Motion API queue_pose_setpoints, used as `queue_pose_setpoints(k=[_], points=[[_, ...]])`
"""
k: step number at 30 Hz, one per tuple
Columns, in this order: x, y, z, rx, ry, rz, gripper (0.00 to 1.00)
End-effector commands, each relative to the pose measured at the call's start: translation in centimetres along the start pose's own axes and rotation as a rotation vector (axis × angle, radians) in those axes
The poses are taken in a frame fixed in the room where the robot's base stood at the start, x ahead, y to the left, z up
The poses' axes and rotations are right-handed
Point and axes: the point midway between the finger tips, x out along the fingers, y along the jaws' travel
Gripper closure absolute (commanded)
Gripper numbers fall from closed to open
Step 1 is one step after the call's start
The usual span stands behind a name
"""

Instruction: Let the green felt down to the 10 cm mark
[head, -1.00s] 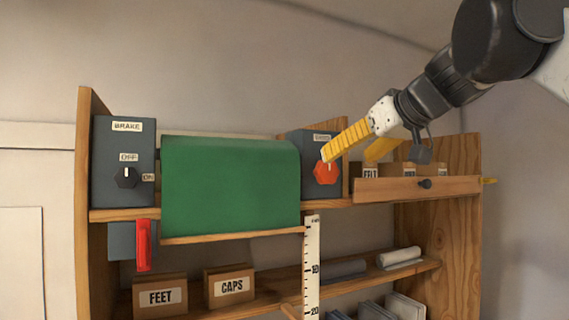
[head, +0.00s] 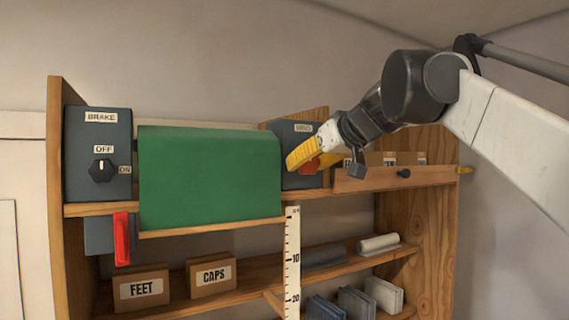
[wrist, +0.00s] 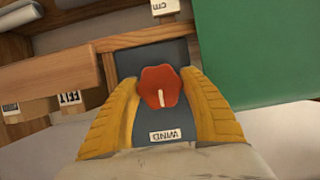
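The green felt (head: 210,175) hangs as a sheet with a wooden bar (head: 212,228) along its lower edge, near the top of the white ruler (head: 292,265), above its 10 mark. The felt shows at the right of the wrist view (wrist: 255,50). The red knob (wrist: 160,87) on the grey WIND box (wrist: 160,58) has a white pointer line. My gripper (wrist: 160,80) has its two yellow fingers apart, one on each side of the knob; whether they touch it I cannot tell. In the head view my gripper (head: 306,160) partly hides the knob.
The grey BRAKE box (head: 98,145) at left has a black knob (head: 103,170) with its pointer up towards OFF. A red handle (head: 122,240) hangs below it. FEET (head: 140,288) and CAPS (head: 211,277) boxes stand on the lower shelf.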

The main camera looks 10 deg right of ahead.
Motion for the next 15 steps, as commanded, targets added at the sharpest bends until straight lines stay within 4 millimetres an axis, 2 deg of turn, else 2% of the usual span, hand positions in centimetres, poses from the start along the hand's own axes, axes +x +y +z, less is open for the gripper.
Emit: queue_pose_setpoints(k=[15], points=[[-0.04, 0.05, -0.07, 0.057, -0.001, -0.024, 0.79]])
